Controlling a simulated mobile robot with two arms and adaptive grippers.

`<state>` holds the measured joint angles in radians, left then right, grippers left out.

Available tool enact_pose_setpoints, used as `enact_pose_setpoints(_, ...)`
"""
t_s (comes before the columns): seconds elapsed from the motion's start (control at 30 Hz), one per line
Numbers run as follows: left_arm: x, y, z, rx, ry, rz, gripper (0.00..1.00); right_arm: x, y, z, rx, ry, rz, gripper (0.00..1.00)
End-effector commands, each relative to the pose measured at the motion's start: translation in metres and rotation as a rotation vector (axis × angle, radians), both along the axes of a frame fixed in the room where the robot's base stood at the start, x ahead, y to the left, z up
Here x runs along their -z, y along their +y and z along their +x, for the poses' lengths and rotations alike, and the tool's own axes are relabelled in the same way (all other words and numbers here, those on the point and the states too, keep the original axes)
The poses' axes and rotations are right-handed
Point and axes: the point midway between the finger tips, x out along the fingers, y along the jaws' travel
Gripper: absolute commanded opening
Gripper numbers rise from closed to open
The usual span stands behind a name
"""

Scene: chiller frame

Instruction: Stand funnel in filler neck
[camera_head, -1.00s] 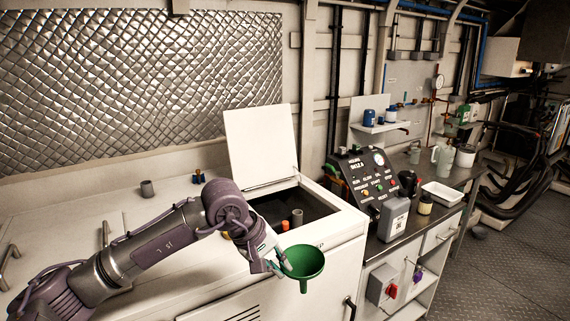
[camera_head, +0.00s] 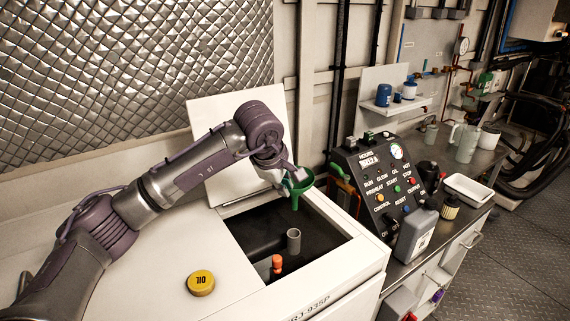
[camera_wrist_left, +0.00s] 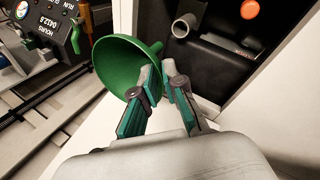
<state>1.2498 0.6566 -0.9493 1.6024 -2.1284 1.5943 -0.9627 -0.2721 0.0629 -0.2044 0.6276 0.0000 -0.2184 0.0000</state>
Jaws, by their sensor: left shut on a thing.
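My left gripper (camera_head: 288,181) is shut on the rim of the green funnel (camera_head: 300,186). It holds the funnel in the air over the open hatch, spout down, near the raised lid. The grey filler neck (camera_head: 293,242) stands open and upright in the dark bay, below the funnel and apart from it. In the left wrist view the fingers (camera_wrist_left: 158,80) pinch the edge of the funnel (camera_wrist_left: 118,68), and the neck (camera_wrist_left: 185,25) shows beyond it. The spout is mostly hidden there. My right gripper is out of view.
An orange-topped part (camera_head: 277,262) stands in the bay near the neck. A yellow OIL cap (camera_head: 201,283) lies on the white cabinet top. The raised white lid (camera_head: 215,115) stands behind the hatch. A control panel (camera_head: 380,180) and a grey jug (camera_head: 415,236) stand to the right.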

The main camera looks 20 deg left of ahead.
Motion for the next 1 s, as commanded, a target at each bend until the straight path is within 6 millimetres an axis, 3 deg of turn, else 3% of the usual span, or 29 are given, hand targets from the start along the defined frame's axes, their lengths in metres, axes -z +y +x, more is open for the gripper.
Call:
enact_pose_setpoints(0.13,-0.001,0.0,0.0,0.002,0.0,0.0,0.0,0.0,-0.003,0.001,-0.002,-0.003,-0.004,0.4)
enact_pose_setpoints(0.33,-0.001,0.0,0.0,0.001,0.0,0.0,0.0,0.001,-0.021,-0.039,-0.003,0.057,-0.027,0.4)
enact_pose_setpoints(0.47,-0.001,0.0,0.0,0.001,0.003,0.0,0.0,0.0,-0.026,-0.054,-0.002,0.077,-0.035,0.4)
enact_pose_setpoints(0.57,-0.002,-0.001,0.0,0.0,0.012,0.0,0.0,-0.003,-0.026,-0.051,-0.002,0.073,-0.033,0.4)
enact_pose_setpoints(0.77,-0.006,-0.001,0.001,-0.009,0.06,0.005,0.0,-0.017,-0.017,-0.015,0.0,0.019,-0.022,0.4)
enact_pose_setpoints(0.87,0.01,0.0,0.0,-0.01,0.066,0.005,0.0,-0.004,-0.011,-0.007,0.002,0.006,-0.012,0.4)
enact_pose_setpoints(1.0,0.025,-0.001,0.0,-0.01,0.065,0.005,0.0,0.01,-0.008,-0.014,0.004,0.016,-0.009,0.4)
